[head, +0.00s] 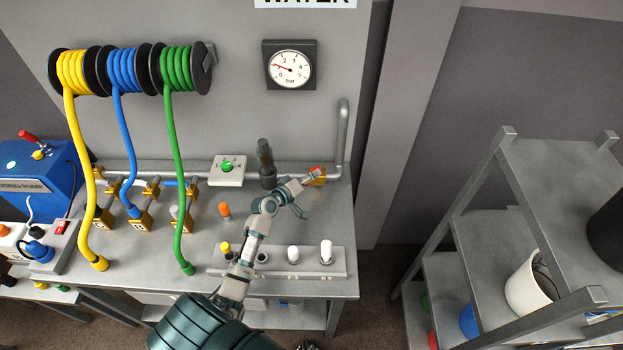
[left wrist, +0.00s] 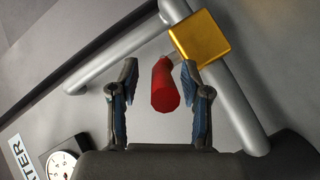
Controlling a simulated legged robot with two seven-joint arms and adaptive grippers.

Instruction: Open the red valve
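The red valve handle (head: 316,170) sits on a brass block (head: 319,181) on the grey pipe at the right of the bench. In the left wrist view the red handle (left wrist: 165,86) points toward the camera, beside the gold block (left wrist: 201,38). My left gripper (head: 303,196) is at the valve, its arm reaching up from the bottom. In the left wrist view its two fingers (left wrist: 160,80) are spread, one on each side of the red handle, with gaps visible. It holds nothing. I do not make out my right gripper.
A pressure gauge (head: 289,66) hangs on the wall above. A dark upright cylinder (head: 266,165) and a switch box with a green knob (head: 227,168) stand left of the valve. Yellow, blue and green hoses (head: 178,175) hang further left. A metal shelf (head: 562,205) stands right.

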